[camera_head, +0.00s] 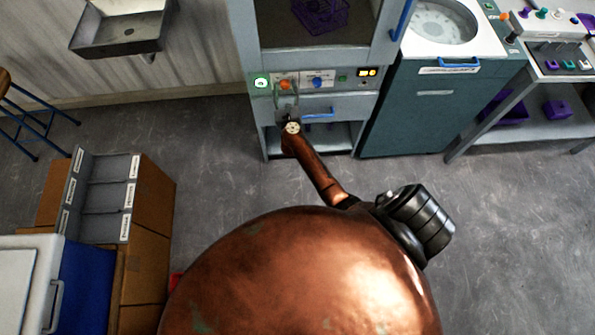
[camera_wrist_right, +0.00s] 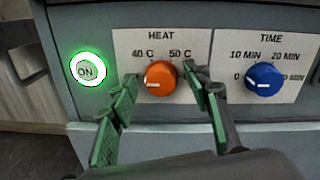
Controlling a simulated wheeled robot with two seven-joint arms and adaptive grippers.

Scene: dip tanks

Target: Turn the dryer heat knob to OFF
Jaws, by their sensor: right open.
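The orange heat knob (camera_wrist_right: 160,75) is on the dryer's front panel, under the label HEAT. Its white mark points to the left side. The labels 40 C and 50 C show above it; no OFF label shows, and the left finger covers part of the panel there. My right gripper (camera_wrist_right: 160,79) is open, with one green-padded finger on each side of the knob; whether they touch it I cannot tell. In the head view the knob (camera_head: 285,84) sits just beyond my right gripper (camera_head: 287,99). My left gripper is not in view.
A lit green ON button (camera_wrist_right: 88,70) is left of the knob, and a blue time knob (camera_wrist_right: 264,79) is right of it. A blue drawer handle (camera_head: 319,113) is below the panel. The floor (camera_head: 210,140) left of the dryer (camera_head: 345,108) is clear.

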